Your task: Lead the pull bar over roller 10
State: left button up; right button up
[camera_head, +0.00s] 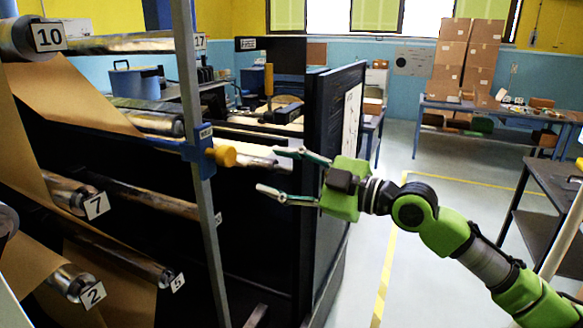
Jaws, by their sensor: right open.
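Roller 10 (16,40), a metal roller with a number plate, is at the upper left of the rack. A brown kraft web (72,92) slopes from beneath it down to a dark bar with a blue end block (172,149), which looks like the pull bar. A yellow knob (223,156) sticks out at its right end, by the steel post. My right gripper (268,170) is open and empty, a short way right of the knob and apart from it, fingers pointing left. My left gripper is not in view.
Roller 7 (68,194), roller 2 (72,281) and roller 5 (160,272) lie lower in the rack. A steel post (208,230) stands in front. A dark upright panel (335,130) is behind my right gripper. Open floor (425,270) lies to the right.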

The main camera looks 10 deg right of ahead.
aim_at(231, 157)
jog(key=p+x, duration=0.1)
jog(key=x, duration=0.3)
jog(key=p+x, duration=0.2)
jog(key=x, duration=0.1)
jog(key=p+x, duration=0.2)
jog(key=x, duration=0.2)
jog(key=shift+a+r, duration=0.4)
jog(key=shift+x, duration=0.8)
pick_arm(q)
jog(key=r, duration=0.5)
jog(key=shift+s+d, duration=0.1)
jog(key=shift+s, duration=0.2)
pick_arm(e)
jog(key=shift+s, duration=0.1)
grip_shut()
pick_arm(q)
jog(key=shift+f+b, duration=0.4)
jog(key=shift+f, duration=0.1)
pick_arm(e)
jog(key=shift+f, duration=0.1)
